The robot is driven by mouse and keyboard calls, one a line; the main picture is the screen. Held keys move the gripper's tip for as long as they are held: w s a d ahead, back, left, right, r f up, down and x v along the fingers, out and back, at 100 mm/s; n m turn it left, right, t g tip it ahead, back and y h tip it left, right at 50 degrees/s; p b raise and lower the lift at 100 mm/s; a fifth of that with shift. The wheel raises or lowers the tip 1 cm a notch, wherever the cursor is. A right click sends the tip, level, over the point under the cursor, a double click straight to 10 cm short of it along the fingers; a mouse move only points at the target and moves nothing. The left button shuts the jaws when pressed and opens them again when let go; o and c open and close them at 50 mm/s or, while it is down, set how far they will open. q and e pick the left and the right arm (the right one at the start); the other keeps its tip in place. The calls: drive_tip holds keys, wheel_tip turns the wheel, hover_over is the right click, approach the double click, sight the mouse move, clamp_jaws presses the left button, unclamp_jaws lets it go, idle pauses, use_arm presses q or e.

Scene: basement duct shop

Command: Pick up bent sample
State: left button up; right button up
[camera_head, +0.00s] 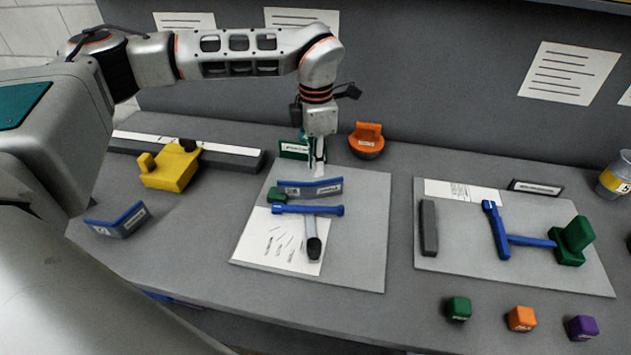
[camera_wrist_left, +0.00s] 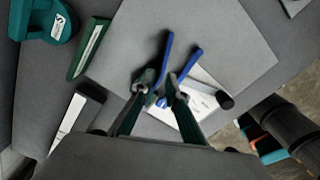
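A blue bent strip with a label, which looks like the bent sample (camera_head: 310,188), stands on the back part of the middle grey board (camera_head: 360,240). My left gripper (camera_head: 318,172) points down just over or behind it; whether it touches cannot be told. In the left wrist view the fingers (camera_wrist_left: 160,84) are apart, and the strip (camera_wrist_left: 167,55) runs up from between them, its near part partly hidden. A second blue bent piece with a label (camera_head: 117,221) lies at the left of the bench. My right gripper is not in view.
A blue-headed hammer-like tool (camera_head: 307,210) and a green block (camera_head: 277,196) lie close by the strip. An orange handled object (camera_head: 367,140) and a green sign (camera_head: 293,152) stand behind. A yellow tool (camera_head: 170,168) is left; another board (camera_head: 440,258) is right.

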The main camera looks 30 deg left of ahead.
sight(316, 182)
use_arm(q)
drive_tip(key=shift+s+f, duration=0.3)
drive_tip(key=shift+f, duration=0.55)
wheel_tip(316, 182, down, 4)
drive_tip(key=shift+r+p, duration=0.25)
drive_tip(key=shift+p, duration=0.2)
drive_tip(key=shift+f, duration=0.6)
clamp_jaws()
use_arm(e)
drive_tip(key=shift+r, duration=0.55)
use_arm(q)
drive_tip(key=shift+d, duration=0.1)
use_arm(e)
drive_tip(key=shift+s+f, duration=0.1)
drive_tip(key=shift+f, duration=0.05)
